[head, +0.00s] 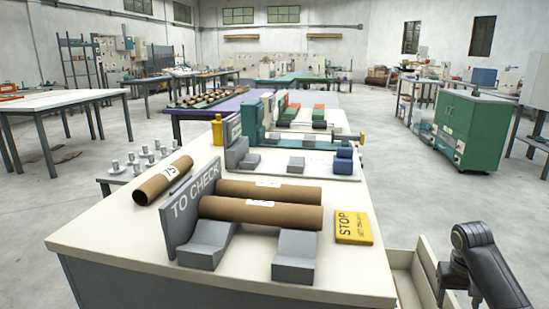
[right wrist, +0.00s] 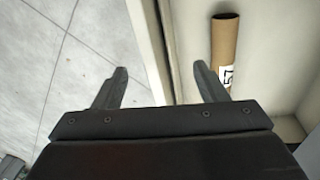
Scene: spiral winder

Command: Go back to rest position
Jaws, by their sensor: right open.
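My right gripper (right wrist: 160,74) is open and empty in the right wrist view, with its two dark fingers spread apart over the edge of a pale bin. In the head view my right arm comes in at the lower right, with the gripper (head: 450,285) low beside the table and partly cut off by the frame. A brown cardboard tube with a printed white label (right wrist: 224,50) lies in the bin, to the right of the fingers and apart from them. My left gripper is not in view.
The white worktable (head: 340,280) carries two tubes (head: 262,212) on grey supports, a third tube (head: 163,180) behind the "TO CHECK" plate (head: 195,208), and a yellow STOP sign (head: 353,228). The bin (head: 408,285) stands at the table's right. A green cabinet (head: 470,130) stands farther back.

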